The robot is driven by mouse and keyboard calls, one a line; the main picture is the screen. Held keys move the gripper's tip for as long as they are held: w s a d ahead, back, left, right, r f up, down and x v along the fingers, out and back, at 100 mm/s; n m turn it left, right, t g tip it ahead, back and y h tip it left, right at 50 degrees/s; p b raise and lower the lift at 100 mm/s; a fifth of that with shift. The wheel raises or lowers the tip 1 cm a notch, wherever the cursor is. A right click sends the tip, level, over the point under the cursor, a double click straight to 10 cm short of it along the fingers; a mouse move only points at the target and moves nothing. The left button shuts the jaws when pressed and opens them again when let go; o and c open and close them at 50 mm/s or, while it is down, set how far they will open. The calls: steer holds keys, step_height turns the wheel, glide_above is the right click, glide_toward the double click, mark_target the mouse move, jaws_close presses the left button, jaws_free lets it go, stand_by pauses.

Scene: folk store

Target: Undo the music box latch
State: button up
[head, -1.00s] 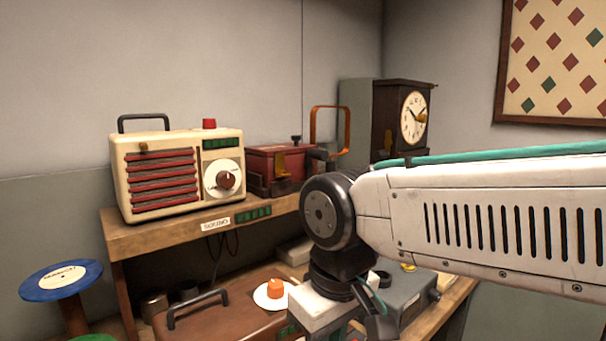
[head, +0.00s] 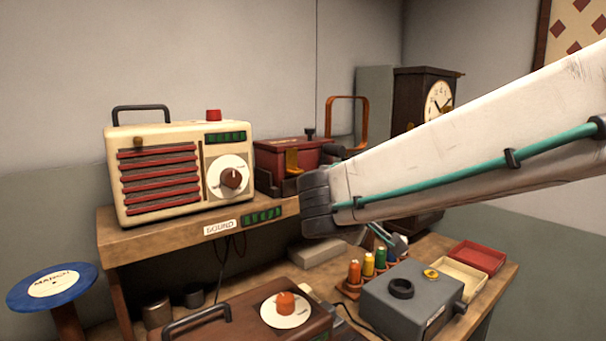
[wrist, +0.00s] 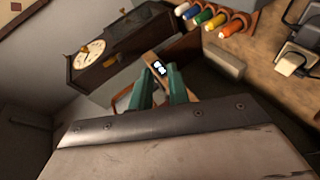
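The music box appears to be the dark red box (head: 278,160) on the wooden shelf, right of the cream radio, in the head view. A brass latch (head: 292,160) stands on its front. My arm covers the box's lower right part. The red box cannot be made out in the wrist view.
A cream radio (head: 165,178) stands left of the box, an orange hoop (head: 347,98) and a clock (head: 439,99) behind it. Wall space above the shelf is free.

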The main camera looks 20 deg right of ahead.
mark_target(296, 163)
steer(key=w+a+r+n+t+y, duration=0.35)
steer(key=w+a+n+t, duration=0.3)
steer(key=w+a, duration=0.45)
steer(key=x, duration=0.6)
steer(key=shift+w+r+m+t+h, duration=0.35)
steer(key=shift+r+t, duration=0.1)
steer(key=shift+r, duration=0.15)
jaws_close()
